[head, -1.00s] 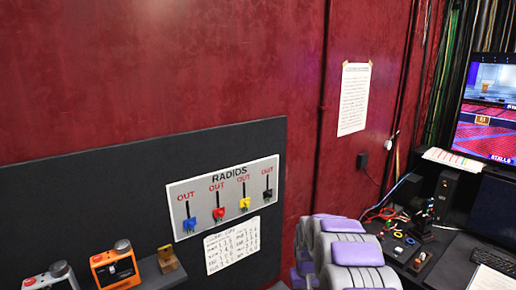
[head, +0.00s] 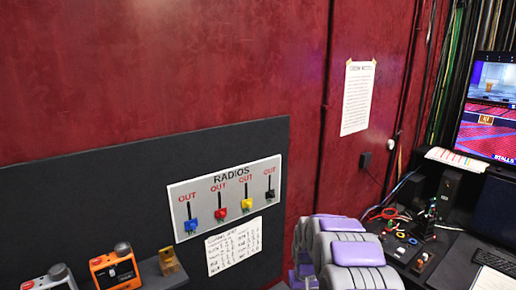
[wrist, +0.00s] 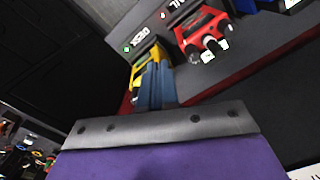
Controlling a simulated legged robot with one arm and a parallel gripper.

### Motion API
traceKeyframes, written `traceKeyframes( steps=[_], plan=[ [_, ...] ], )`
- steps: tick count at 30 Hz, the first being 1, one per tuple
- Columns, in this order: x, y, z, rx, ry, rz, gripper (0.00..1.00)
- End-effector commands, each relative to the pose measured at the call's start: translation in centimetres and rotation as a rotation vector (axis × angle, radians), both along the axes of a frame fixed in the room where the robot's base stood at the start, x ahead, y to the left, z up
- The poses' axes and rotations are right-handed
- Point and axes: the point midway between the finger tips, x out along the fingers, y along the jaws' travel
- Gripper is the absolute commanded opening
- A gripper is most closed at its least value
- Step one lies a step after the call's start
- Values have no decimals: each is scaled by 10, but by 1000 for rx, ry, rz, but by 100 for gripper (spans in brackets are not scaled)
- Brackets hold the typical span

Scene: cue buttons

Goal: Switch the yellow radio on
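The yellow radio (wrist: 151,57) is in the wrist view, just beyond my fingertips and partly hidden by them. A label that seems to read DESK sits beside it. My gripper (wrist: 154,80) has two blue-grey fingers close together, looking shut with nothing visible between them. They overlap the near side of the yellow radio in the picture; I cannot tell whether they touch it. In the head view the RADIOS panel (head: 175,207) has a yellow switch piece (head: 246,205) under a red-on-white OUT or yellow OUT label. My purple and grey arm covers the lower middle there.
A red radio (wrist: 203,34) stands right of the yellow one in the wrist view. In the head view an orange radio (head: 113,272) and a grey-red one (head: 50,280) stand at lower left beside a small brown-yellow block (head: 169,262). A cluttered desk (head: 450,250) is at right.

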Motion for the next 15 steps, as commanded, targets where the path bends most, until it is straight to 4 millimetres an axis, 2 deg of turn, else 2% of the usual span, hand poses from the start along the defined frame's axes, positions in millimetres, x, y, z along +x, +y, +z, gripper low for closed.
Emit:
traceKeyframes(
  steps=[1,9,15],
  plan=[
    [-5,0,0,1,11,0,0],
    [-9,0,43,0,-16,0,0],
    [-9,0,54,0,-19,0,0]
  ],
)
